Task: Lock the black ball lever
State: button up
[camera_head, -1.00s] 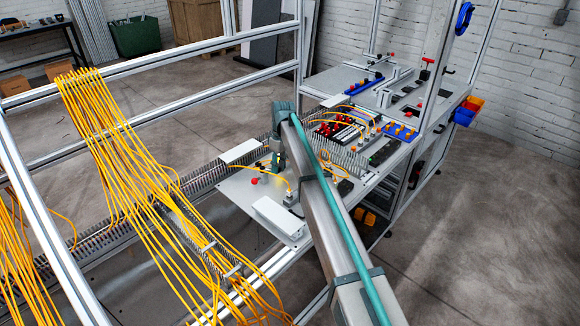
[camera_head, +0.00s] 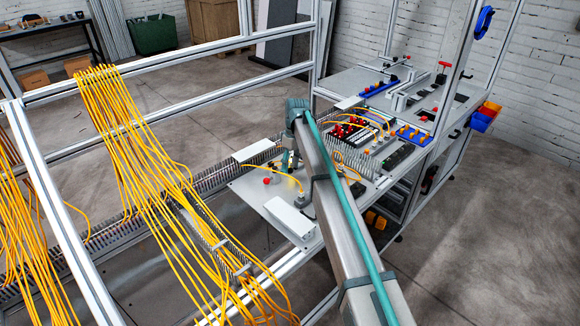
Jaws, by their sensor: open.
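My gripper (camera_head: 289,166) hangs down from the end of my arm over the rear part of a light grey panel. It is open, but its fingers are small and partly hidden by my arm. A small red ball knob (camera_head: 267,181) stands on the panel (camera_head: 246,190), to the left of my gripper. Small dark parts sit close to the red knob and the gripper. They are too small for me to tell which one is the black ball lever. I see nothing held in the gripper.
A white block (camera_head: 290,217) lies at the panel's front, and a white duct cover (camera_head: 253,151) at its back left. A yellow cable (camera_head: 262,167) runs near the gripper. Bundled yellow cables (camera_head: 150,170) and frame bars stand left. A terminal block with red parts (camera_head: 345,131) lies right.

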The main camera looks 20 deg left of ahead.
notch_tip(320, 180, up, 11)
jog(key=w, duration=0.1)
jog(key=shift+w+d, duration=0.3)
jog(key=shift+w, duration=0.1)
